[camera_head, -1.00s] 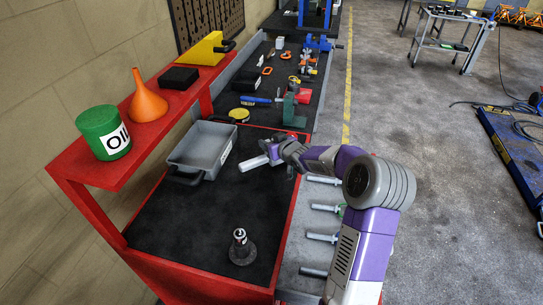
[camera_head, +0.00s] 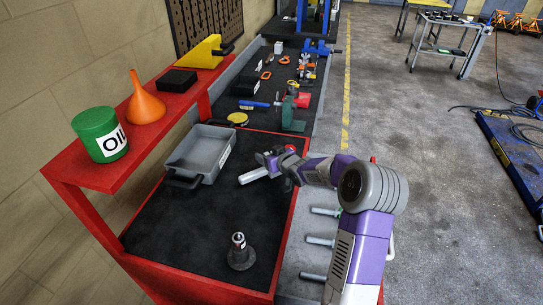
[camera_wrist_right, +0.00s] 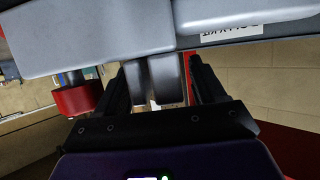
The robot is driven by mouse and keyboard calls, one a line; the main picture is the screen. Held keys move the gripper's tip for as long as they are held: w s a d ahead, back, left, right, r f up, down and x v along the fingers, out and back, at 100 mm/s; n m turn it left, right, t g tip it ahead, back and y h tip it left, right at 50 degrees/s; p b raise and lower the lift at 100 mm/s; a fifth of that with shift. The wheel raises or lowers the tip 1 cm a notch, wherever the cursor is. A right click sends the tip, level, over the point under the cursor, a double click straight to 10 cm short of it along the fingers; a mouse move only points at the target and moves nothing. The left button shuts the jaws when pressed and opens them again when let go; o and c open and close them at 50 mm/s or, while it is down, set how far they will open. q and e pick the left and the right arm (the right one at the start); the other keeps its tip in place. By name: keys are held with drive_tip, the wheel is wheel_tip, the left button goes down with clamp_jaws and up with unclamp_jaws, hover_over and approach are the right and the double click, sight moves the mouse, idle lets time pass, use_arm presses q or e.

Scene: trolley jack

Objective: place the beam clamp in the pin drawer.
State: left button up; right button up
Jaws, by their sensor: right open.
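What I take to be the beam clamp is a light grey bar (camera_head: 262,174) with a red knob (camera_head: 290,147), at my right gripper (camera_head: 272,163) over the black bench top. In the right wrist view, the grey clamp body (camera_wrist_right: 90,35) and red knob (camera_wrist_right: 75,99) are close up. The dark fingers of my right gripper (camera_wrist_right: 160,82) are open on either side of the grey parts; contact is unclear. The grey open tray (camera_head: 226,158), probably the pin drawer, lies to the left, with a black handle and white label. My left gripper is out of view.
A dark flanged part (camera_head: 240,255) stands on the front of the bench top. A red shelf (camera_head: 75,172) along the wall holds a green oil can (camera_head: 100,135) and an orange funnel (camera_head: 146,105). A green vise (camera_head: 293,117) stands beyond.

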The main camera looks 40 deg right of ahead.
drive_tip(key=p+v, duration=0.2)
drive_tip(key=v, duration=1)
